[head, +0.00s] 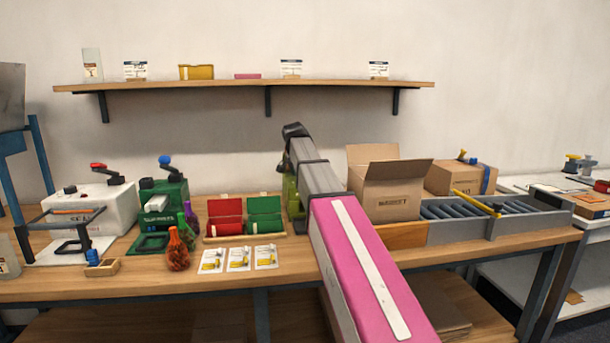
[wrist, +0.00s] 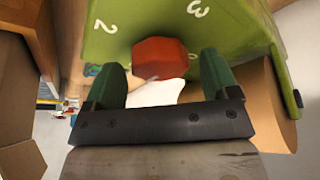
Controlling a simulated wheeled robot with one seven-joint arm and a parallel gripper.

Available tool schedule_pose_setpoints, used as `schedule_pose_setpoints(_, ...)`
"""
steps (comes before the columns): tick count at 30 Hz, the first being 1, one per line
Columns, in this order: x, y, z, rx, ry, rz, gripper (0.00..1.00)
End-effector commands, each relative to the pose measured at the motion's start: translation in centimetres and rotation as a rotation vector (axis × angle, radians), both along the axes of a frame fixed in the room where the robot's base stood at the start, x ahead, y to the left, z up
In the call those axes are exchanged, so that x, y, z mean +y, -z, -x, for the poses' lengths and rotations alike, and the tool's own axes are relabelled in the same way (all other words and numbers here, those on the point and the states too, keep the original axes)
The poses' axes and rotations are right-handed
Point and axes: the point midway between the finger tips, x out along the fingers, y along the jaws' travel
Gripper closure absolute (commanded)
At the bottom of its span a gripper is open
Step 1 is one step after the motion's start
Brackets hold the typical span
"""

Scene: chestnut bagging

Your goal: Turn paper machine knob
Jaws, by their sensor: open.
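The paper machine shows in the wrist view as a light green panel (wrist: 235,35) with white digits 2 and 3. Its red faceted knob (wrist: 160,56) sits at the panel's lower edge in the picture. My gripper (wrist: 161,62) is open, its two dark green fingers on either side of the knob, with a gap showing on both sides. Whether the fingertips reach past the knob's face I cannot tell. In the head view the green machine (head: 291,196) is mostly hidden behind my grey and pink arm, and the knob and fingers are hidden there.
A brown paper roll (wrist: 278,105) lies close right of my gripper in the wrist view. In the head view an open cardboard box (head: 385,195) stands right of my arm. Red and green cases (head: 225,214) and cards (head: 238,259) lie left of it.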

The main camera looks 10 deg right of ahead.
Motion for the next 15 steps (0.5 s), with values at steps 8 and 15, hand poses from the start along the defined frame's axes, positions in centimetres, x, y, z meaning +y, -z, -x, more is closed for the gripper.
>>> schedule_pose_setpoints(8,1.2,-4.0,1.1,-0.003,-0.001,0.000,0.19)
schedule_pose_setpoints(15,2.3,-7.7,2.2,-0.001,0.000,0.000,0.19)
